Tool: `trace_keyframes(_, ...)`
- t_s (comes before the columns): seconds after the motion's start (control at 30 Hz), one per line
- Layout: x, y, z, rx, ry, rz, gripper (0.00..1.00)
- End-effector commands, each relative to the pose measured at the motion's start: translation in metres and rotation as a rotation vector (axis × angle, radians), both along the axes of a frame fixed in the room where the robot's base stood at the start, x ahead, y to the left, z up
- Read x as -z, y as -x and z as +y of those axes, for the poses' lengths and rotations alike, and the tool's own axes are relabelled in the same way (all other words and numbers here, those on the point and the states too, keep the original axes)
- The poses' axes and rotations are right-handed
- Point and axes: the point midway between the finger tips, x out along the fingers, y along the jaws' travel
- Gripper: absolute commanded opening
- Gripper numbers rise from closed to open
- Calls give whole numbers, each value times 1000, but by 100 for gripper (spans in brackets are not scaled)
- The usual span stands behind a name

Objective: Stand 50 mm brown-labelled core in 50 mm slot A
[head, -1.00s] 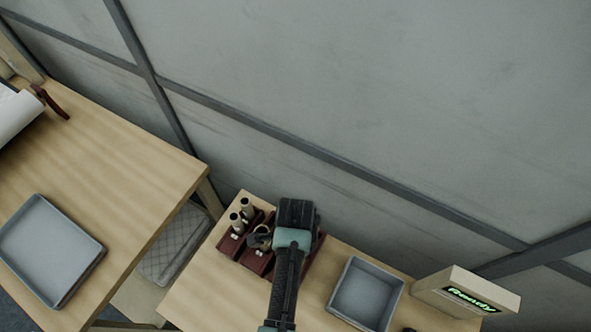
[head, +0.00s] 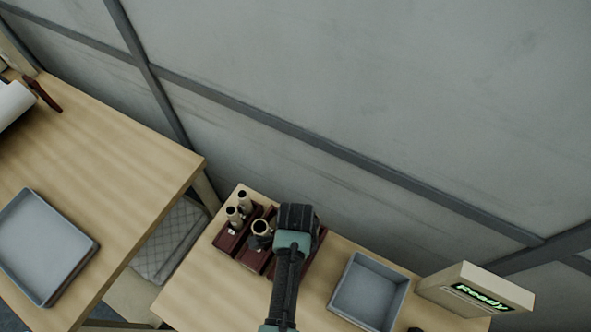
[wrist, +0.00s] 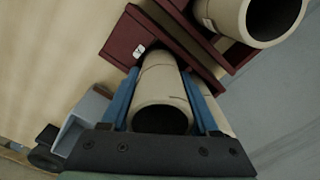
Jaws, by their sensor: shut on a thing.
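My gripper (wrist: 163,100) is shut on a beige hollow core (wrist: 158,78), one blue finger on each side, with the open end facing the wrist camera. No brown label can be made out on it. Its far end is at or just above a dark red slot block (wrist: 125,38) with a small white tag; I cannot tell whether it is seated. The slot letters are not readable.
Two narrower cores (head: 243,199) stand in the left block. A wide core (wrist: 250,18) is close at the upper right of the wrist view. A grey tray (head: 368,292) and a "Ready" display box (head: 478,290) are to the right. Another grey tray (head: 42,245) lies on the left table.

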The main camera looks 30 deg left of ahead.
Motion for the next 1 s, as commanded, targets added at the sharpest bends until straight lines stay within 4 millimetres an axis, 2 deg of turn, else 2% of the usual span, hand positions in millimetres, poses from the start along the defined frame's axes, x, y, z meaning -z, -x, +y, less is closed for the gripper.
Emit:
trace_keyframes(0.2, 0, 0, 0, 0, 0, 0, 5)
trace_keyframes(0.23, 0, 0, 0, 0, 0, 0, 65)
trace_keyframes(0.4, 0, 0, 0, 0, 0, 0, 95)
trace_keyframes(0.77, -2, 0, 0, 0, -1, -1, 96)
trace_keyframes(0.87, -10, 0, 0, 0, -1, -2, 96)
trace_keyframes(1.0, -32, -1, 0, 0, -1, -4, 96)
